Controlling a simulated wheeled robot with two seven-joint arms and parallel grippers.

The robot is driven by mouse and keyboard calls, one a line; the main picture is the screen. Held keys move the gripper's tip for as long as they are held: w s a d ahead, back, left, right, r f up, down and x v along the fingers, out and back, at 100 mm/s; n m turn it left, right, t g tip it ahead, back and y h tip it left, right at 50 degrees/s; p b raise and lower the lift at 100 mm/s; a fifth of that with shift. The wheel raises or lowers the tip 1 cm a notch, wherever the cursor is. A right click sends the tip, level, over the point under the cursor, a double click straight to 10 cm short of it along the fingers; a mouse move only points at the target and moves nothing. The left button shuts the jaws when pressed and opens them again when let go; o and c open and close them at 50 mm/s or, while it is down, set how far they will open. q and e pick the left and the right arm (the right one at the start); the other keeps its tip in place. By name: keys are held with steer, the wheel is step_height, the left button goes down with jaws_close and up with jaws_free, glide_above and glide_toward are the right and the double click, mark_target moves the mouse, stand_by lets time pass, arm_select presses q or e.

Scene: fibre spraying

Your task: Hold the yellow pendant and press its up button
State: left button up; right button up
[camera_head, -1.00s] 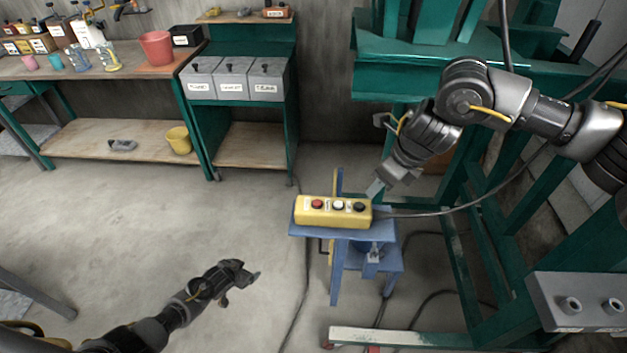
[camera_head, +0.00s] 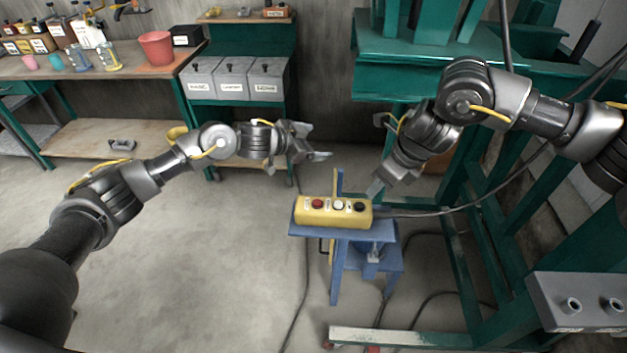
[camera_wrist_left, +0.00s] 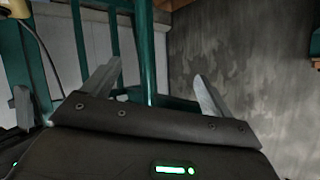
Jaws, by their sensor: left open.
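The yellow pendant (camera_head: 332,219) lies on a small blue stand (camera_head: 385,229) in the head view. Red, white and black buttons are on its top; their labels are too small to read. My left gripper (camera_head: 318,144) is open and empty, above and beyond the pendant, pointing right. Its two spread fingers (camera_wrist_left: 150,90) show in the left wrist view, with nothing between them. My right gripper (camera_head: 376,188) hangs just beyond the pendant's right end; whether its fingers are apart cannot be seen. A yellowish corner at the upper left of the wrist view may be the pendant.
A black cable (camera_head: 440,212) runs from the pendant's right end. A green steel frame (camera_head: 400,85) stands at the right. A workbench (camera_head: 110,72) and a cabinet with grey bins (camera_head: 232,80) stand at the back left. The floor at the left is open.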

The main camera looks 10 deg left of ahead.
mark_target(314, 204)
arm_select(q)
steer(key=s+d+f+m+g, duration=0.1)
steer(key=s+d+m+g, duration=0.4)
steer(key=d, duration=0.5)
steer(key=s+g+y, duration=0.1)
steer(key=s, duration=0.1)
steer(key=s+f+g+y, duration=0.1)
steer(key=s, duration=0.1)
steer(key=s+f+m+g+y, duration=0.1)
steer(key=s, duration=0.2)
steer(key=shift+a+f+g+y, duration=0.1)
steer(key=shift+a+g+y, duration=0.25)
steer(key=shift+g+y, duration=0.05)
steer(key=a+y, duration=0.1)
steer(key=a, duration=0.1)
steer(key=s+a+r+y, duration=0.1)
steer(key=a+y, duration=0.1)
steer(key=a+r+y, duration=0.1)
steer(key=a, duration=0.2)
steer(key=shift+s+n+g+y, duration=0.2)
steer(key=shift+n+g+y, duration=0.1)
steer(key=shift+g, duration=0.1)
step_height(314, 204, down, 11)
steer(key=shift+d+r, duration=0.1)
steer(key=c, duration=1.3)
arm_select(e)
steer(key=shift+c, duration=0.3)
jaws_close()
